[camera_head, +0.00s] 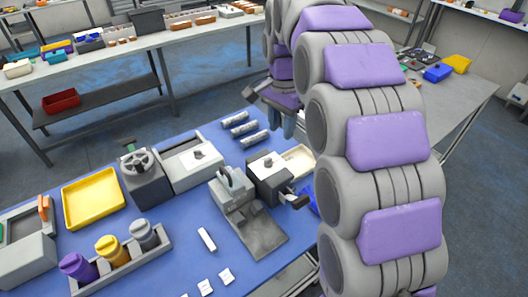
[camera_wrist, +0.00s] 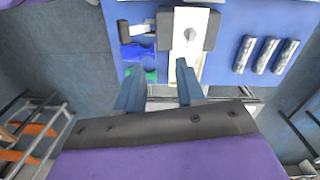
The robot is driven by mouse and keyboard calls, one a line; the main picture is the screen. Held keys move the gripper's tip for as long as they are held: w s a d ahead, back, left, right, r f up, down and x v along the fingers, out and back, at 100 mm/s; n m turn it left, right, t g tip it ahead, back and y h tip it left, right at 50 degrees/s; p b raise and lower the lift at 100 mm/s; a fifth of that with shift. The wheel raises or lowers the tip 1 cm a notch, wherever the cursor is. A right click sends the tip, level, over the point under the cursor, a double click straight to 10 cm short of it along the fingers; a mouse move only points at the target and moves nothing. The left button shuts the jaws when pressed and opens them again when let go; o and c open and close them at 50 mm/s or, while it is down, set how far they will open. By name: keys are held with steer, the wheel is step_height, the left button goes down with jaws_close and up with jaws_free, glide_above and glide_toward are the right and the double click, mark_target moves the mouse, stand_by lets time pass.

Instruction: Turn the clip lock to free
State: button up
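I cannot tell for certain which part is the clip lock. A dark box with a white top and knob (camera_head: 268,163) stands on the blue table, with a black handle (camera_head: 296,200) jutting from its side. In the wrist view the box's white top (camera_wrist: 187,22) and the handle (camera_wrist: 135,28) show at the top. A grey device with an arched lever (camera_head: 231,178) stands left of the box. My gripper (camera_wrist: 159,82) is open and empty, its two blue fingers apart. In the head view it hangs beyond the box, partly hidden by my arm.
Three labelled cylinders (camera_head: 245,130) lie behind the box. A blue bin (camera_wrist: 138,53) sits beside it in the wrist view. A yellow tray (camera_head: 93,198), a rack of jars (camera_head: 120,262) and a box with a handwheel (camera_head: 147,178) occupy the left. Small white tags (camera_head: 206,287) lie in front.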

steer(key=w+m, duration=0.2)
steer(key=w, duration=0.3)
steer(key=b, duration=0.2)
glide_above(268, 158)
steer(key=d, duration=0.1)
step_height(268, 158, down, 10)
steer(key=shift+d+r, duration=0.1)
steer(key=f, duration=0.2)
steer(key=a+f, duration=0.1)
steer(key=f, duration=0.1)
steer(key=a+f+b, duration=0.1)
steer(key=f, duration=0.1)
steer(key=shift+f, duration=0.3)
steer(key=shift+d+f, duration=0.2)
steer(key=shift+d, duration=0.65)
steer(key=shift+a+f, duration=0.1)
steer(key=shift+a, duration=0.55)
steer(key=c, duration=0.4)
steer(key=shift+c, duration=0.8)
jaws_close()
steer(key=shift+d, duration=0.25)
